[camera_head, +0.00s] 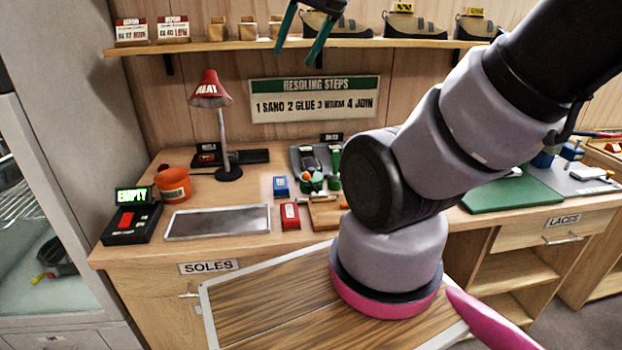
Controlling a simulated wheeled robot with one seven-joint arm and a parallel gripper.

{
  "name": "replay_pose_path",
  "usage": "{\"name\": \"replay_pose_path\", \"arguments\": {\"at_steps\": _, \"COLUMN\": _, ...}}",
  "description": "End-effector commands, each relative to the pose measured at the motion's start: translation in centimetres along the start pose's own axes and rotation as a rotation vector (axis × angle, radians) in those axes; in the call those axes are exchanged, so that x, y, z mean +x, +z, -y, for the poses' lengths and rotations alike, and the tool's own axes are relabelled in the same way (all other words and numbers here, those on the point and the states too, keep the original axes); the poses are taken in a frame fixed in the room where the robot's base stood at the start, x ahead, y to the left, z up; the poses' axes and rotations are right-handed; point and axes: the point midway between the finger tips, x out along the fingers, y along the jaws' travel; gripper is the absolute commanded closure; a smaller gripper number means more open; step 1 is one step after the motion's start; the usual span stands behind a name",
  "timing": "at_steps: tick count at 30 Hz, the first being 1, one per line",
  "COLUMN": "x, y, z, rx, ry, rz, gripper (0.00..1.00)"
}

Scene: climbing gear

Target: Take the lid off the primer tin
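My gripper (296,54) hangs at the top middle, in front of the wall shelf. Its two dark green fingers are spread, with nothing visible between them. I cannot tell for sure which thing is the primer tin. An orange tin (173,187) with a dark label stands at the left of the bench; its label is too small to read. Small green containers (334,182) stand near the bench middle, partly hidden by my arm. A blue box-like item (280,187) and a red one (290,215) are nearby. The gripper is above and apart from all of these.
A red lamp (209,95) stands behind a flat grey plate (218,222) on the bench (130,253). A black device reading EMPTY (131,220) is at the left. The shelf (222,44) holds shoes and cards. A green mat (512,193) lies at the right.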

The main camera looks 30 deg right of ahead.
Motion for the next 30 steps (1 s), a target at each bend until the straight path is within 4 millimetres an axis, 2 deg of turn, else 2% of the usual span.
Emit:
{"name": "replay_pose_path", "arguments": {"at_steps": 5, "x": 3.5, "y": -3.2, "z": -0.9, "rx": 0.117, "ry": 0.051, "rz": 0.098, "gripper": 0.38}}
{"name": "replay_pose_path", "arguments": {"at_steps": 8, "x": 6.3, "y": -5.2, "z": -1.9, "rx": 0.203, "ry": 0.093, "rz": 0.160, "gripper": 0.38}}
{"name": "replay_pose_path", "arguments": {"at_steps": 12, "x": 10.6, "y": -7.7, "z": -4.0, "rx": 0.323, "ry": 0.160, "rz": 0.239, "gripper": 0.38}}
{"name": "replay_pose_path", "arguments": {"at_steps": 16, "x": 15.1, "y": -9.4, "z": -6.5, "rx": 0.431, "ry": 0.232, "rz": 0.307, "gripper": 0.38}}
{"name": "replay_pose_path", "arguments": {"at_steps": 24, "x": 24.3, "y": -10.5, "z": -13.1, "rx": 0.626, "ry": 0.399, "rz": 0.422, "gripper": 0.38}}
{"name": "replay_pose_path", "arguments": {"at_steps": 27, "x": 26.6, "y": -10.3, "z": -15.0, "rx": 0.671, "ry": 0.445, "rz": 0.448, "gripper": 0.38}}
{"name": "replay_pose_path", "arguments": {"at_steps": 30, "x": 28.0, "y": -10.1, "z": -16.3, "rx": 0.701, "ry": 0.476, "rz": 0.462, "gripper": 0.38}}
